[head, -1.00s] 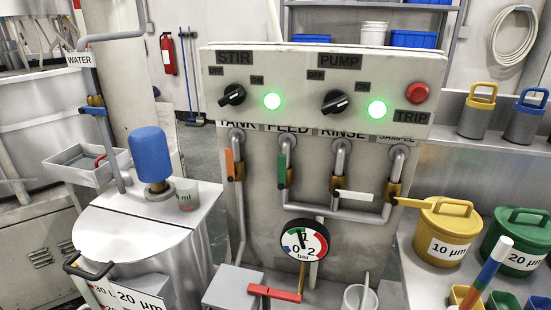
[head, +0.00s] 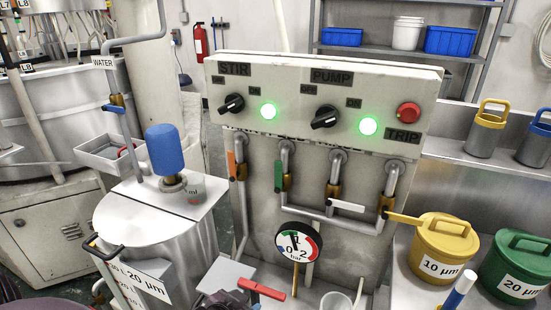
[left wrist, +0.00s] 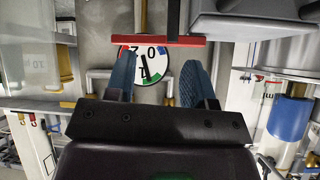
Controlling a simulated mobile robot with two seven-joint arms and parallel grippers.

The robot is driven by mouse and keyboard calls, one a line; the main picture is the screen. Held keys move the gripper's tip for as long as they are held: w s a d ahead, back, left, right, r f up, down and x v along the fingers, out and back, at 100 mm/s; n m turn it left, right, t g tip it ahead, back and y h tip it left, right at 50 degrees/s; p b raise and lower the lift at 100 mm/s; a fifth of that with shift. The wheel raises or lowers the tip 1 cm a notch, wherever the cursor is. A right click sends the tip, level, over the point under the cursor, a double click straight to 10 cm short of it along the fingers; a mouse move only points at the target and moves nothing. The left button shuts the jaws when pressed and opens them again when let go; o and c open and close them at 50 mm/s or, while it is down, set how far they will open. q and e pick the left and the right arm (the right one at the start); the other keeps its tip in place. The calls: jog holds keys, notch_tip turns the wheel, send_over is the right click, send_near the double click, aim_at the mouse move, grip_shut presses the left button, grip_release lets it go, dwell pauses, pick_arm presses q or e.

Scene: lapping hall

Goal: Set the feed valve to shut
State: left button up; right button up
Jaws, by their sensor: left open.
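The feed valve has a green handle (head: 278,176) on the second pipe from the left, below the control panel. The handle hangs straight down along the pipe, beside its brass body (head: 287,183). The tank valve to its left has an orange handle (head: 231,165), also hanging down. The rinse valve to its right has a white handle (head: 346,206), lying nearly level. My left gripper (left wrist: 158,62) is open and empty in the left wrist view, with blue fingers in front of the pressure gauge (left wrist: 147,66). In the head view only a dark part of it shows at the bottom edge. My right gripper is not in view.
A red bar handle (head: 262,289) and the gauge (head: 299,241) stand below the valves. A yellow handle (head: 403,218) juts right from the sample valve, near a yellow pot (head: 438,241). The steel tank with its blue motor (head: 164,150) stands left.

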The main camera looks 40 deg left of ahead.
pick_arm(q)
jog(key=w+a+r+n+t+y+p, duration=0.1)
jog(key=w+a+r+t+y+p, duration=0.15)
jog(key=w+r, duration=0.65)
jog(key=n+t+p, duration=0.1)
jog(key=t, duration=0.4)
send_near(278, 166)
jog(key=x, duration=0.9)
jog(key=shift+w+r, duration=0.1)
jog(key=shift+w, duration=0.1)
jog(key=shift+w+a+p, duration=0.2)
jog(key=shift+w+p, duration=0.1)
jog(key=shift+w, duration=0.2)
jog(key=shift+c, duration=0.5)
grip_shut()
